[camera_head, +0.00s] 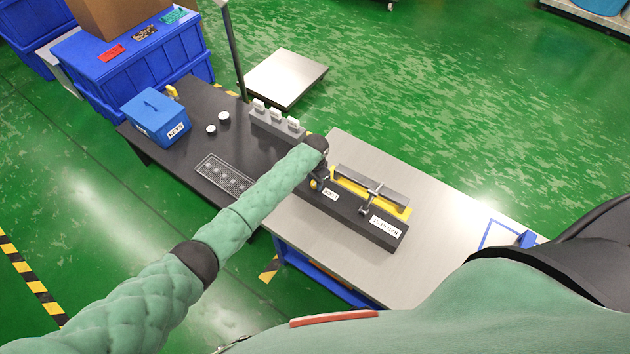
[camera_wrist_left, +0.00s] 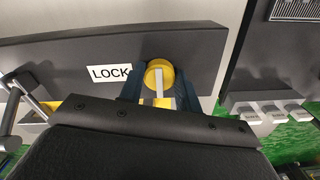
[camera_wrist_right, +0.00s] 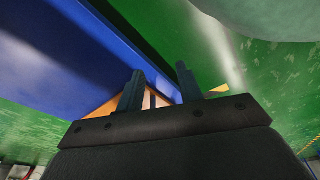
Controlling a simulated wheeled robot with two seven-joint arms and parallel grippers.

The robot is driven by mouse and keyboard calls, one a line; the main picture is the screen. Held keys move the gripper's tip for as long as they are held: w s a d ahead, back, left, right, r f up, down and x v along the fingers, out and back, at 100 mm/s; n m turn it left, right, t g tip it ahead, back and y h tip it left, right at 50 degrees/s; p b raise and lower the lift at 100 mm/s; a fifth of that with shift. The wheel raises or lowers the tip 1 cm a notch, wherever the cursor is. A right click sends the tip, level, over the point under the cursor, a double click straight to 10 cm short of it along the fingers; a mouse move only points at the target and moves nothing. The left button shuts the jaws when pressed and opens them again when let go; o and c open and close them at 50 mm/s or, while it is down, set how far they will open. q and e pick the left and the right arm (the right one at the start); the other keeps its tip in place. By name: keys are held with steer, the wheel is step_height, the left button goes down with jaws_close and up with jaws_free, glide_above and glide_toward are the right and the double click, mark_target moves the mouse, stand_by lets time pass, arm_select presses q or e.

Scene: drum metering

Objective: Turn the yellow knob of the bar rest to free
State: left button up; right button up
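The bar rest (camera_head: 352,213) is a long dark block on the metal bench, with yellow parts and a grey bar. Its yellow knob (camera_wrist_left: 160,72) shows in the left wrist view, with a pale grey strip across it and a white LOCK label (camera_wrist_left: 109,73) to its left. In the head view the knob (camera_head: 313,184) is partly hidden by my left gripper (camera_head: 321,178). That gripper (camera_wrist_left: 160,88) is open, its fingers on either side of the knob; contact cannot be told. My right gripper (camera_wrist_right: 159,72) is open and empty, away from the bar rest.
A second label (camera_head: 385,226) sits at the block's right end. Left of it, the dark table holds a grey switch block (camera_head: 277,125), a blue box (camera_head: 156,117) and a marked plate (camera_head: 225,174).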

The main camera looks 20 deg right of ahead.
mark_target(315, 183)
arm_select(q)
steer(key=o, duration=0.4)
steer(key=shift+c, duration=0.2)
steer(key=shift+o, duration=0.4)
steer(key=shift+r, duration=0.3)
step_height(315, 183, up, 6)
steer(key=shift+f+b, duration=0.2)
steer(key=shift+b, duration=0.85)
steer(key=shift+r, duration=0.75)
arm_select(e)
steer(key=shift+w+a+r, duration=0.3)
steer(key=shift+w+r, duration=0.05)
steer(key=shift+r, duration=0.25)
steer(key=shift+w+a+r, duration=0.3)
steer(key=shift+a+r, duration=0.05)
steer(key=shift+r, duration=0.3)
steer(key=shift+w+a+r, duration=0.3)
steer(key=shift+w+r, duration=0.05)
steer(key=shift+r, duration=0.25)
